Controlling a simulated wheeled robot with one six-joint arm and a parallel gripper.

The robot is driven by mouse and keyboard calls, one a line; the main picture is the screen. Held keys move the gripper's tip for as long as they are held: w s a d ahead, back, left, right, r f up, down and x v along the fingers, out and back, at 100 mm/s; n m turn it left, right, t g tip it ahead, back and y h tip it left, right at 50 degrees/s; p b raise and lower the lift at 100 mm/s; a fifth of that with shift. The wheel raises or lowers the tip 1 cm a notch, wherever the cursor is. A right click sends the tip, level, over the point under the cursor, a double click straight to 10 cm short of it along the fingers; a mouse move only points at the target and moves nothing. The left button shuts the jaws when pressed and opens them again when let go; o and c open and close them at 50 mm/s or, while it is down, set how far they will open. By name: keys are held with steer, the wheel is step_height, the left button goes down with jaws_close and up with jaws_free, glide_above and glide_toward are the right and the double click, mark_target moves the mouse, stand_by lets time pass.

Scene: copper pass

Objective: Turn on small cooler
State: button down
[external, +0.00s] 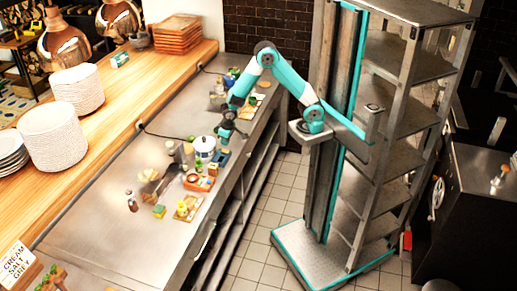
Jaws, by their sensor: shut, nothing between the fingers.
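My teal arm reaches from its column over the steel counter (100,214). My gripper (222,157) points down near the counter's right edge and is shut and empty. A small white round container with a lid (204,147) stands just left of my gripper; it may be the small cooler, but I cannot tell for sure. No switch or button can be made out on it at this size. I cannot tell whether my gripper touches anything.
An orange tray (198,183) with small items lies in front of the white container. White plate stacks (54,140) stand on the wooden shelf. The counter's front left is bare.

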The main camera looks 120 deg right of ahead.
mark_target(224, 150)
steer(key=shift+w+d+f+p, duration=0.15)
steer(key=shift+f+p, duration=0.05)
steer(key=shift+f, duration=0.7)
steer(key=shift+w+d+f+p, duration=0.1)
steer(key=shift+f+p, duration=0.05)
steer(key=shift+f, duration=0.75)
